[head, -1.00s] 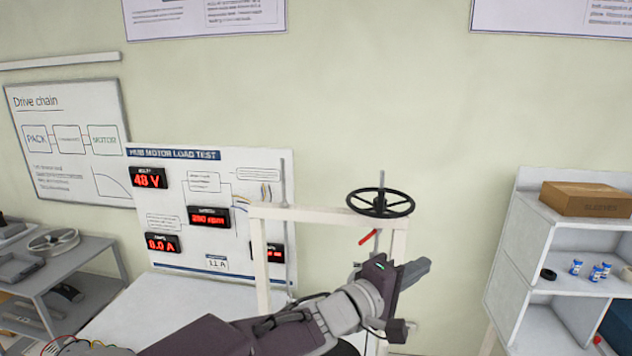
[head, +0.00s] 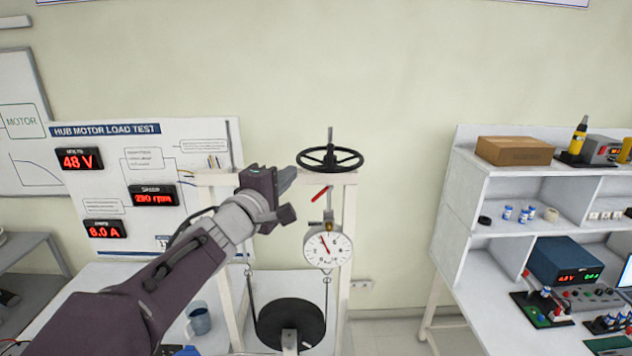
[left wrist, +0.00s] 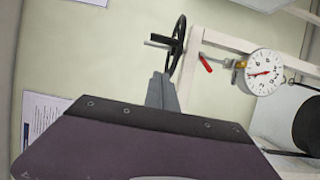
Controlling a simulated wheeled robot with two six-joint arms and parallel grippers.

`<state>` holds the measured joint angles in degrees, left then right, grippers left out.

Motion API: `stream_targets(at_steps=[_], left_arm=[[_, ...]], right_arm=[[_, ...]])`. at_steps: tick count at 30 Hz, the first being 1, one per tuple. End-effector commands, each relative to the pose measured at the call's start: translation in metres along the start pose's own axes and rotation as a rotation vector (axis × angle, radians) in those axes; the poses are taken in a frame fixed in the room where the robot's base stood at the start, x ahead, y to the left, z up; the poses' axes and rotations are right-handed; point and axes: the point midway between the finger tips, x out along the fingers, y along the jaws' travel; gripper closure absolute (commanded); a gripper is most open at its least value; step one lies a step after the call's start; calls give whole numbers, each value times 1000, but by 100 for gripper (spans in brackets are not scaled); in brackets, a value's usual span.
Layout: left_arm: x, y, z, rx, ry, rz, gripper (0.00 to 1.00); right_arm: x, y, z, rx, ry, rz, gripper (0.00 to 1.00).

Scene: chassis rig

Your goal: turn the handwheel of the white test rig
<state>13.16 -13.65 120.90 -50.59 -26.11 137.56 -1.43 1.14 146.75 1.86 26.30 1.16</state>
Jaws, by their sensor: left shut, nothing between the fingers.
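The black handwheel (head: 330,159) lies flat on a thin upright screw at the top of the white test rig (head: 349,230). It also shows in the left wrist view (left wrist: 178,50), just beyond the fingertips. My left gripper (head: 287,178) is shut and empty, a little left of the wheel and slightly below its rim. In the left wrist view my closed fingers (left wrist: 160,90) point toward the wheel; I cannot tell if they touch it. My right gripper is not in view.
A red lever (head: 320,194) and a round dial gauge (head: 327,249) hang under the wheel, above a black hub motor (head: 290,325). A display board (head: 140,185) stands at left. A blue mug (head: 199,318) stands near my arm. A shelf unit (head: 465,200) stands at right.

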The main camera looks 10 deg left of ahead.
Motion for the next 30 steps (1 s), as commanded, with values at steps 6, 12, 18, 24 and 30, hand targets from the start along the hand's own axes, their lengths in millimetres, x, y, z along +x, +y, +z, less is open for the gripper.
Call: stream_targets(at_steps=[6,12,18,24,30], left_arm=[[50,3,1,-1,-4,-3,100],[77,0,19,-2,-6,0,100],[88,2,29,0,-3,0,100],[88,3,29,0,-2,-1,100],[91,2,35,-1,-3,0,100]], right_arm=[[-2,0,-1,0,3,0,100],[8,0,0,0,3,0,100],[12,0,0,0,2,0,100],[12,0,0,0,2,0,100],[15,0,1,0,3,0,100]])
